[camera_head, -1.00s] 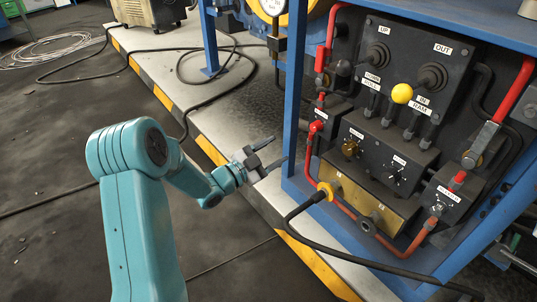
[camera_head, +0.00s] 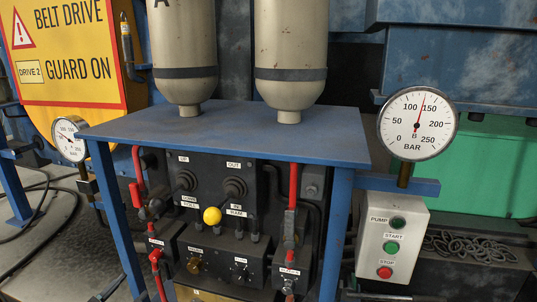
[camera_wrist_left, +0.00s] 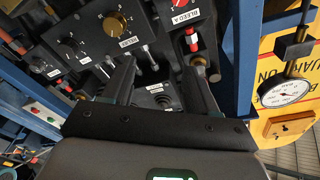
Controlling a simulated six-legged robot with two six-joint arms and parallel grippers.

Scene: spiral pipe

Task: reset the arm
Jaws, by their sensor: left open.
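My left gripper (camera_wrist_left: 160,82) is open in the left wrist view. Its two dark fingers are apart with nothing held between them. Beyond them is the black control panel (camera_wrist_left: 85,28), seen upside down, with knobs, levers and red fittings. In the head view only the tips of my left gripper (camera_head: 108,288) show, at the bottom left beside the blue frame's left leg. The rest of the left arm is below the picture. My right gripper is in neither view.
A blue stand (camera_head: 240,128) carries two beige cylinders (camera_head: 292,60) above the panel's yellow knob (camera_head: 212,216). A large gauge (camera_head: 418,124) and a pump start/stop box (camera_head: 391,242) are at the right.

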